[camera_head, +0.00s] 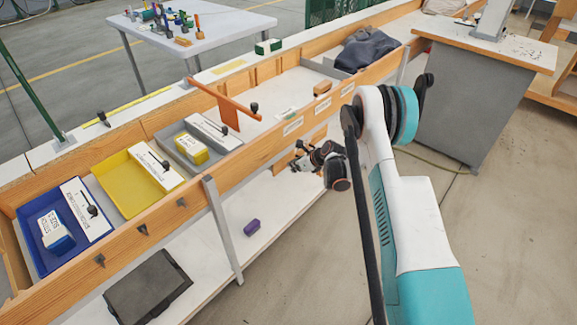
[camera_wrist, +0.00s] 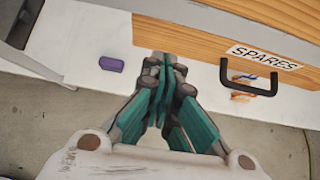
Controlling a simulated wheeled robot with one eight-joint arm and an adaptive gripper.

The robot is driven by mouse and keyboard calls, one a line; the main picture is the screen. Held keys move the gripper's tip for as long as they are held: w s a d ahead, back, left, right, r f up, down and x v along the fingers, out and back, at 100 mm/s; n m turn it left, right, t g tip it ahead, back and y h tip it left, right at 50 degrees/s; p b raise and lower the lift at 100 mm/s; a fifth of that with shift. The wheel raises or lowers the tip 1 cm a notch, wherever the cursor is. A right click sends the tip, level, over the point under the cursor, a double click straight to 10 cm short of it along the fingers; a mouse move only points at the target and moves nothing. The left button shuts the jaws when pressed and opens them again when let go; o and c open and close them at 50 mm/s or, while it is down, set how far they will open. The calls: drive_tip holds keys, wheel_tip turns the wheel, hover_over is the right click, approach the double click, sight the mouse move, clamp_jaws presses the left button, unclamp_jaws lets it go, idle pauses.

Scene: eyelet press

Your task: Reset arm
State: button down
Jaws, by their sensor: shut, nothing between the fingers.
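My gripper (camera_wrist: 165,62) is shut and empty in the wrist view, its fingers together over the white lower shelf. In the head view my arm reaches down on the right and the gripper (camera_head: 292,163) hangs in front of the wooden bench edge, partly hidden by its own wrist. A purple block (camera_head: 252,227) lies on the lower shelf below the bench. It also shows left of my fingers in the wrist view (camera_wrist: 112,64), apart from them.
The bench holds a blue tray (camera_head: 27,213), a yellow tray (camera_head: 118,203) and a grey tray (camera_head: 236,142). A drawer marked SPARES with a black handle (camera_wrist: 250,90) is right of my fingers. A black mat-like box (camera_head: 150,290) lies below. A grey cabinet (camera_head: 440,100) stands right.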

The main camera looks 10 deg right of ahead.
drive_tip(key=p+v, duration=0.3)
drive_tip(key=v, duration=0.7)
drive_tip(key=s+a+r+n+h, duration=0.1)
drive_tip(key=s+r+n, duration=0.4)
drive_tip(key=r, duration=0.5)
drive_tip(key=s+a+r+n+h, duration=0.15)
drive_tip(key=s+r+n, duration=0.25)
drive_tip(key=r, duration=0.6)
drive_tip(key=s+a+r+n, duration=0.1)
drive_tip(key=s+r+n, duration=0.4)
drive_tip(key=r, duration=0.4)
drive_tip(key=s+r+n+h, duration=0.1)
drive_tip(key=s+r+n, duration=0.2)
drive_tip(key=s+n, duration=0.4)
drive_tip(key=s+r+n+h, duration=0.1)
drive_tip(key=s+r+n, duration=0.2)
drive_tip(key=s, duration=1.6)
drive_tip(key=a+n, duration=0.1)
drive_tip(key=n, duration=0.3)
drive_tip(key=shift+s+r+n+h, duration=0.25)
drive_tip(key=shift+s+n+h, duration=0.1)
drive_tip(key=shift+s+n, duration=0.05)
